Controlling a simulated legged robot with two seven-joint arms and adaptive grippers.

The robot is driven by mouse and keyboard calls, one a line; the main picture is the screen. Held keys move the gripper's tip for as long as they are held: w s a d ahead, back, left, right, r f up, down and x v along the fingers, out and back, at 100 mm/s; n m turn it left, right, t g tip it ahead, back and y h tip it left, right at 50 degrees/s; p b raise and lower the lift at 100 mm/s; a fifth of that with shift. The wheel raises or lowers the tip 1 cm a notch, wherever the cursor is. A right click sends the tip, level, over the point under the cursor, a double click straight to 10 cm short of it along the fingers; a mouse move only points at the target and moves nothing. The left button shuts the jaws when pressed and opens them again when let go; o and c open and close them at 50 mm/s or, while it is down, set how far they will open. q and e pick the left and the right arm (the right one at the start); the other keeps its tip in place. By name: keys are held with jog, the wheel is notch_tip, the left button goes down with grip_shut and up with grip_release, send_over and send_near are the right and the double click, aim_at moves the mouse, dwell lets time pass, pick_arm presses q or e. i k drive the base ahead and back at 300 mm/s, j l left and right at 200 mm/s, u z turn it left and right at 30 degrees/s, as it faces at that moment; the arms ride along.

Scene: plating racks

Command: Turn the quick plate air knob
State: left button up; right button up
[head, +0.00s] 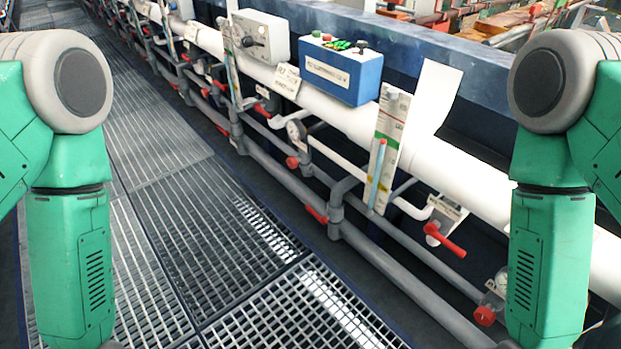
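Several red valve handles and knobs sit along the pipes on the right. A red lever valve (445,238) has a white label (447,208) just above it, too small to read. Another red handle (317,214) is on the lower grey pipe. I cannot tell which is the quick plate air knob. My green arms show at both sides, hanging down, apart from the valves. Both grippers are out of view below the frame.
A thick white pipe (455,168) runs along the rack with grey pipes below. A blue control box (341,70) and a grey box (261,37) sit above it. A grated walkway (165,150) lies clear on the left.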

aim_at(292, 162)
jog(key=i+j+z, duration=0.15)
jog(key=z, duration=0.7)
jog(key=i+j+z, duration=0.25)
jog(key=j, duration=0.45)
jog(key=j+z, duration=0.25)
jog(key=j, duration=0.5)
jog(key=i+j+z, duration=0.1)
jog(key=j+z, duration=0.15)
jog(key=j, duration=1.1)
